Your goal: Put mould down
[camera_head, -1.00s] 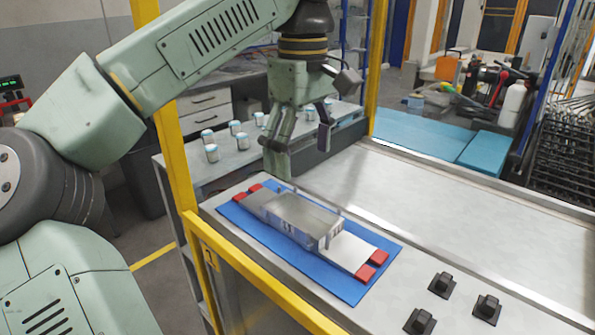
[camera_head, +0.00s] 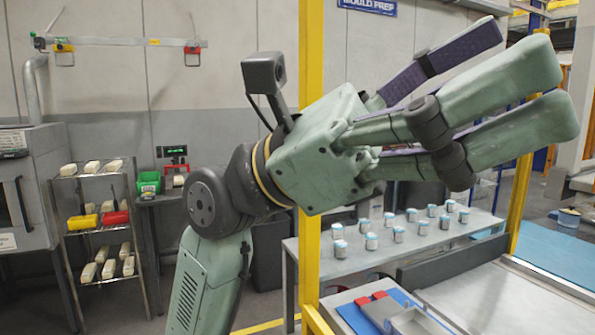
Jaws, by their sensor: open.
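The mould (camera_head: 412,322) is a grey metal tray-like piece lying on a blue mat (camera_head: 357,318) at the bottom edge of the head view. Most of it is cut off by the frame. Red blocks (camera_head: 371,299) lie at its far end. My gripper (camera_head: 500,105) is large in the upper right, close to the camera, with its fingers pointing right and spread apart. It is open and empty, well above the mould and apart from it.
A yellow post (camera_head: 311,250) stands in front of a bench (camera_head: 300,246) holding several small white-and-blue pots (camera_head: 371,241). A shelf rack (camera_head: 100,230) with pale blocks and trays stands at left. The metal table surface (camera_head: 490,300) at lower right looks clear.

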